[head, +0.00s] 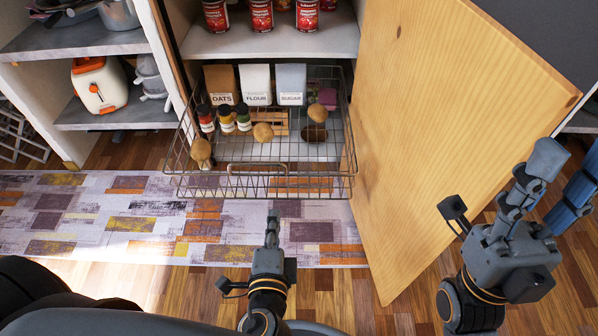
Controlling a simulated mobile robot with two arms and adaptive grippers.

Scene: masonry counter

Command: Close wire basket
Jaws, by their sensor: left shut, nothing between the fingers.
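The wire basket (289,188) is pulled out of the cabinet and hangs over the floor and rug. It holds canisters labelled oats (221,84), flour (255,85) and sugar (291,84), several small bottles (226,121) and several round brown items (263,132). Its front handle (258,166) faces me. My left gripper (272,222) is shut and empty, just in front of the basket's front edge in the picture; I see no contact. My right gripper (543,165) is at the right, in front of the wooden door; its finger opening is unclear.
The wooden cabinet door (440,110) stands open close to the basket's right side. Red cans (261,15) stand on the shelf (270,43) above. At left, a shelf (115,116) holds an orange and white appliance (99,86). A patterned rug (110,215) covers the floor in front.

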